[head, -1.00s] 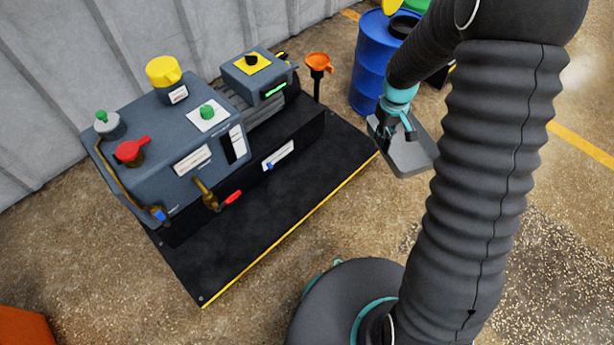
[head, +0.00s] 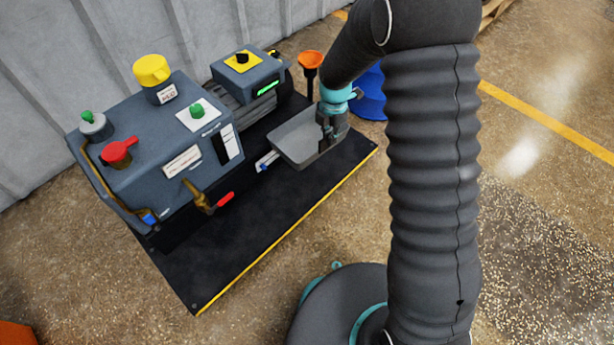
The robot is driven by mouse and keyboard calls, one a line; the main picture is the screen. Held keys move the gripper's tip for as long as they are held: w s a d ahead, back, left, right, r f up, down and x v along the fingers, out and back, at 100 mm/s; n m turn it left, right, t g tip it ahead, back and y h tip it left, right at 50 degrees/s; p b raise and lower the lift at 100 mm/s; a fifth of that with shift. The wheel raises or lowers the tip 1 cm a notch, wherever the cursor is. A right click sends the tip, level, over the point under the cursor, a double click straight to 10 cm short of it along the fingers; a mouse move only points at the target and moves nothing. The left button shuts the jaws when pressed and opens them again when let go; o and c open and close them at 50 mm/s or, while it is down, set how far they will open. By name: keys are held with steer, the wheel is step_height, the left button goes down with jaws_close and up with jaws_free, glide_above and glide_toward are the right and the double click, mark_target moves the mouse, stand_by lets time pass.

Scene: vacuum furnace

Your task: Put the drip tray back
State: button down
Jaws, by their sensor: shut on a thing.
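The drip tray (head: 296,140) is a shallow grey pan in the head view. It is at the right part of the black platform (head: 235,235), in front of the motor end of the pump. My gripper (head: 331,130) is shut on the tray at its right side. The fingers partly hide that edge. I cannot tell whether the tray touches the platform or hangs just above it.
The grey pump (head: 150,130) carries a red-handled valve (head: 118,151), a yellow cap (head: 151,69) and a brass drain valve with a red lever (head: 205,200). An orange funnel (head: 311,60) and a blue drum (head: 371,95) stand behind. The platform's front is clear.

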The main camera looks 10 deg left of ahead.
mark_target(328, 147)
steer(key=shift+a+f, duration=0.15)
steer(key=shift+f, duration=0.05)
steer(key=shift+n, duration=0.3)
step_height(328, 147, down, 18)
steer(key=shift+r+b, duration=0.15)
steer(key=shift+b, duration=0.85)
steer(key=shift+f, duration=0.2)
steer(key=c, duration=1.2)
jaws_free()
steer(key=shift+c, duration=0.2)
step_height(328, 147, up, 12)
steer(key=shift+r+p, duration=0.25)
steer(key=shift+p, duration=0.45)
